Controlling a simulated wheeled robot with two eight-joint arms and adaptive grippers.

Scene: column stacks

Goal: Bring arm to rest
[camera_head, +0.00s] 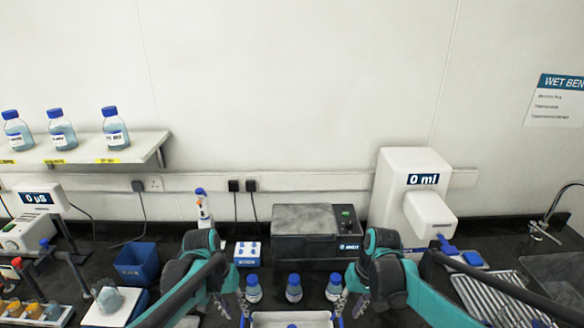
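My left arm comes in from the lower left, and my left gripper (223,305) hangs low in front, to the left of a row of blue-capped bottles. My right arm comes in from the lower right, and my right gripper (351,303) hangs just to the right of that row. Both grippers are small and partly hidden by my own arm links, so how far their fingers are apart is unclear. No object can be made out in either one.
Three blue-capped bottles (293,289) stand behind a white tray (290,316) at the bottom centre. A grey machine (303,221) stands behind them. A white dispenser (408,180) and a ribbed rack (482,297) are on the right. A blue bin (136,262) is on the left.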

